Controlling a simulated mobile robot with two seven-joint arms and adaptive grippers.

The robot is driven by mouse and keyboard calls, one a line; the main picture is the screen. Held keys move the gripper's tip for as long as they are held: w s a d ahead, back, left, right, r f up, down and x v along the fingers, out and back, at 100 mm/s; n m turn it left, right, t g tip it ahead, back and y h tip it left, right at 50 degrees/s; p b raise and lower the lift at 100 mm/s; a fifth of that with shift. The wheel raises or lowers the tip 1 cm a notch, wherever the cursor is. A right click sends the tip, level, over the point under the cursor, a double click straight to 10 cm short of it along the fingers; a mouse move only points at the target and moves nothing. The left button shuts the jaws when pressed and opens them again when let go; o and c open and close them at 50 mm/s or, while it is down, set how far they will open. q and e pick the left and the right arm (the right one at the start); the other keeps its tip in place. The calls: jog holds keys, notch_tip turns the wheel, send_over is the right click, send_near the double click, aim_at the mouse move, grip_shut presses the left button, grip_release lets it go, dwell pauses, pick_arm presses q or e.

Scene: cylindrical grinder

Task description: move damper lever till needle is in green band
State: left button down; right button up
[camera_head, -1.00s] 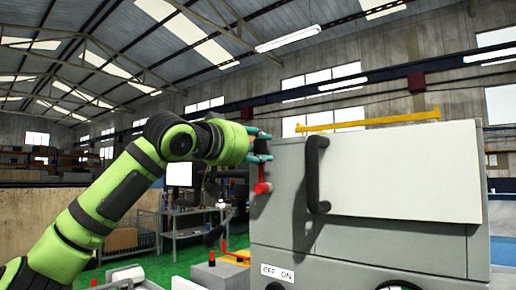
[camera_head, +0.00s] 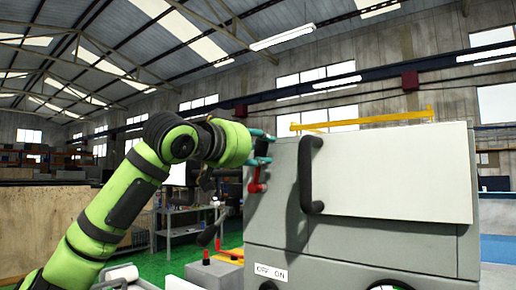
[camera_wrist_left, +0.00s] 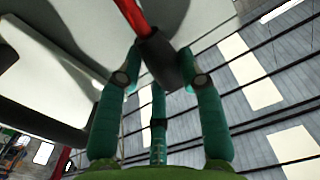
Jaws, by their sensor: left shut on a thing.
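The damper lever (camera_head: 257,187) has a red foot and stem on the left side of the grey machine, with a dark grip on top that leans slightly right. My left gripper (camera_head: 262,148) is shut on the dark grip from the left. In the left wrist view, the teal fingers of the left gripper (camera_wrist_left: 160,80) close around the dark grip, and the red stem of the lever (camera_wrist_left: 133,15) runs up from it. I see no gauge, needle or green band in either view. My right gripper is not in view.
The grey machine (camera_head: 350,232) fills the right, with a black handle (camera_head: 307,175) on its pale cover and an OFF/ON label (camera_head: 271,272) low down. A grey block with red and black parts (camera_head: 214,272) stands below the lever. A workbench (camera_head: 185,232) is behind.

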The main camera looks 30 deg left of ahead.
pick_arm(q)
jog(key=c, duration=0.8)
grip_release()
jog(key=shift+w+f, duration=0.1)
jog(key=shift+w, duration=0.05)
jog(key=s, duration=0.8)
jog(key=s+a, duration=0.1)
jog(key=s, duration=0.3)
